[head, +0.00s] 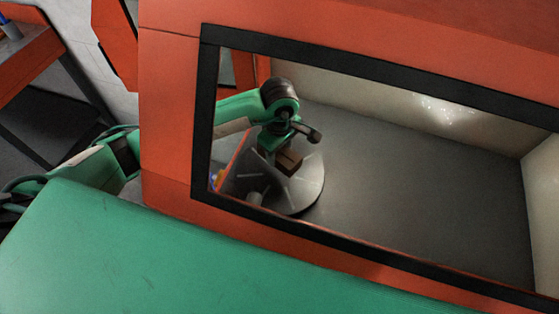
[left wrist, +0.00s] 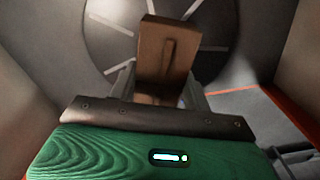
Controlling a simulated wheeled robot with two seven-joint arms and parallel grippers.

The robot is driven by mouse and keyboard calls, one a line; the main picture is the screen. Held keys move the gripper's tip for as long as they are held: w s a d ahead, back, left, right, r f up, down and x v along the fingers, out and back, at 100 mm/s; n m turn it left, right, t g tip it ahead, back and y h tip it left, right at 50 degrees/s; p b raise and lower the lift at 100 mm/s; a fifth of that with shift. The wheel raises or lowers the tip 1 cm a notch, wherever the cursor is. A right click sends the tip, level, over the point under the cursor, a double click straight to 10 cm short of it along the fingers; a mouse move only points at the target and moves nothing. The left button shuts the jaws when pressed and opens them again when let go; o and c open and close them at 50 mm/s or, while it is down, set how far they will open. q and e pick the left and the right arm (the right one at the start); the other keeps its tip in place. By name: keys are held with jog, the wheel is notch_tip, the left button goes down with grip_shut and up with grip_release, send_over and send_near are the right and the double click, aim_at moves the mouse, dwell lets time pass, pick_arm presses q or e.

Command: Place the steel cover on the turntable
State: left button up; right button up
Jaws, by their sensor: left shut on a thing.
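The turntable (head: 308,188) is a grey disc with pale radial lines, on the floor inside the orange machine; it also shows in the left wrist view (left wrist: 108,38). My left gripper (head: 281,152) reaches inside and is shut on a brown box-shaped part (head: 291,163), which has a ridge on one face in the left wrist view (left wrist: 165,48). The part looks brown; I cannot tell if it is the steel cover. It is over the disc in the head view; whether it touches the disc is unclear. The fingers are partly hidden. My right gripper is not in view.
A black window frame (head: 370,62) in the orange housing (head: 172,100) surrounds the view into the chamber. The grey chamber floor (head: 430,190) right of the disc is clear. An orange table (head: 28,55) stands at the far left.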

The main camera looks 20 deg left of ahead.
pick_arm(q)
notch_tip(320, 180, down, 2)
jog(key=shift+f, duration=0.7)
notch_tip(320, 180, down, 3)
jog(key=shift+f+p, duration=0.15)
jog(key=shift+p, duration=0.55)
jog(key=shift+f, duration=0.25)
jog(key=o, duration=1.3)
jog(key=shift+c, duration=0.2)
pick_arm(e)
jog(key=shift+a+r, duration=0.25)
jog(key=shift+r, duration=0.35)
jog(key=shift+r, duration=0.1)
